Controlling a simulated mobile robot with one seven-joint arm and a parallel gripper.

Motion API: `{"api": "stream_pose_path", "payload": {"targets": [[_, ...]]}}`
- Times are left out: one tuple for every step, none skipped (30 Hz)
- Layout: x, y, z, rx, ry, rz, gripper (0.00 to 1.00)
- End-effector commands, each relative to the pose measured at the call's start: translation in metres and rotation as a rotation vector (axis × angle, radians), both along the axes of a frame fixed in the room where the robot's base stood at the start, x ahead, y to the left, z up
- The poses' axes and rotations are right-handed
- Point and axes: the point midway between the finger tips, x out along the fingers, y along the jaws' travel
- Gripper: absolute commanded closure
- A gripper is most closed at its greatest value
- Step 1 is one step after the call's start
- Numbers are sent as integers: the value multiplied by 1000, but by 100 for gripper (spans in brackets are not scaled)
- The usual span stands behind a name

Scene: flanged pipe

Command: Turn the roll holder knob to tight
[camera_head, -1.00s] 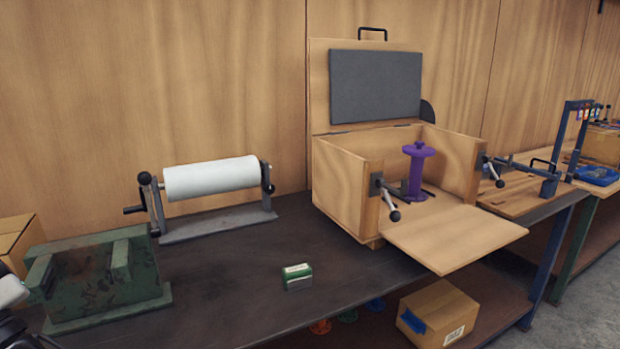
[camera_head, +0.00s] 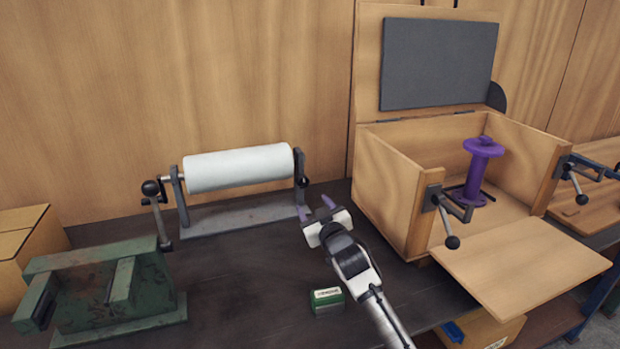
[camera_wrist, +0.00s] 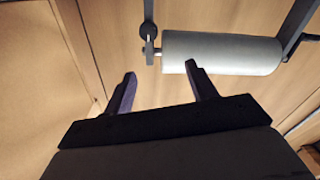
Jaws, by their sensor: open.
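The roll holder (camera_head: 235,215) is a grey stand on the dark bench, carrying a white roll (camera_head: 240,167) between two uprights. A black ball knob (camera_head: 150,188) and a lever are at its left end. A smaller dark knob (camera_head: 303,182) is at the right upright. My gripper (camera_head: 317,206) is open and empty, in front of and just right of that right end, apart from it. In the wrist view my gripper (camera_wrist: 163,88) has purple fingers spread, with the white roll (camera_wrist: 222,53) and a round dark knob (camera_wrist: 147,31) beyond the tips. Which way the knob is turned cannot be told.
A green metal block (camera_head: 100,290) stands front left beside a cardboard box (camera_head: 32,245). A small green-and-white box (camera_head: 327,301) lies near my forearm. An open wooden box (camera_head: 390,190) with a purple spool (camera_head: 480,170) stands right. Bench between holder and green block is clear.

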Motion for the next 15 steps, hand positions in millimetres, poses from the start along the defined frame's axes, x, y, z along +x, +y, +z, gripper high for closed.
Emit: {"api": "stream_pose_path", "payload": {"targets": [[0,-11,-6,-4,13,-12,43],[1,-14,-9,-5,19,-16,43],[2,-17,-12,-6,23,-19,43],[3,-18,-12,-6,25,-20,43],[4,-18,-13,-6,26,-21,43],[7,-17,-12,-6,26,-20,43],[10,-16,-12,-6,26,-20,43],[13,-14,-12,-6,27,-19,43],[18,-12,-11,-6,28,-19,43],[23,-11,-11,-6,28,-19,43],[27,-8,-10,-7,27,-18,43],[34,-6,-10,-7,27,-18,43],[40,-5,-10,-7,27,-19,43],[45,-3,-10,-7,26,-19,43],[52,0,-10,-7,27,-18,43]]}}
